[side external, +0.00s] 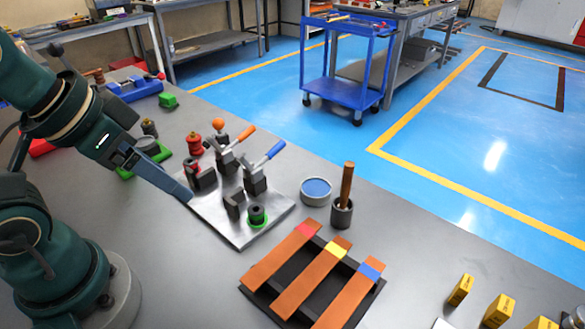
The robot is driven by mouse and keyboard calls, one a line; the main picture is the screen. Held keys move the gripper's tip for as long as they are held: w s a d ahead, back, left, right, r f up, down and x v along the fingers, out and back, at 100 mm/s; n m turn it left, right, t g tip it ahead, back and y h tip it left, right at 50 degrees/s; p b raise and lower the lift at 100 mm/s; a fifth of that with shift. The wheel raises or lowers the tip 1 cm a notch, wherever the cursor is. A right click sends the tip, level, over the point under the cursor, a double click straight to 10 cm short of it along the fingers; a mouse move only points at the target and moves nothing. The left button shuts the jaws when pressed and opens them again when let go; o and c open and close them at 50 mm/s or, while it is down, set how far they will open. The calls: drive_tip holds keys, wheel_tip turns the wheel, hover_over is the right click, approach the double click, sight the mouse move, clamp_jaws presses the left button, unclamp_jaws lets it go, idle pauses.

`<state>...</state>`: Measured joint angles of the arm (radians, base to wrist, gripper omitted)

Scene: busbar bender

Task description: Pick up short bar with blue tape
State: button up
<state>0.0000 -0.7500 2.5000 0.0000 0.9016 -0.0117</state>
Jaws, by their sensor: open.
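The copper bar with blue tape (348,300) lies on the right side of a black rack (262,295). Its blue band (370,268) is near its far end, and its near end runs to the bottom edge of the picture. Two more copper bars lie to its left, one with yellow tape (309,280) and one with red tape (280,257). My gripper (183,193) is open and empty at the left edge of the bender plate, well up and left of the rack. The gap between its fingers is hard to see from this side.
The grey bender plate (240,238) carries clamps with an orange handle (238,136) and a blue handle (268,154). A round tin (315,192) and a cup with a wooden-handled tool (342,212) stand behind the rack. Yellow blocks (460,290) stand at right.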

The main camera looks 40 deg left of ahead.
drive_tip(key=w+d+r+n, duration=0.2)
drive_tip(key=w+r, duration=0.3)
drive_tip(key=r, duration=0.2)
drive_tip(key=m+g, duration=0.2)
drive_tip(key=g, duration=0.4)
hover_over(358, 287)
wheel_tip(358, 287, down, 14)
drive_tip(key=shift+w+a+r, duration=0.1)
drive_tip(key=shift+s+f, duration=0.2)
drive_tip(key=shift+f, duration=2.5)
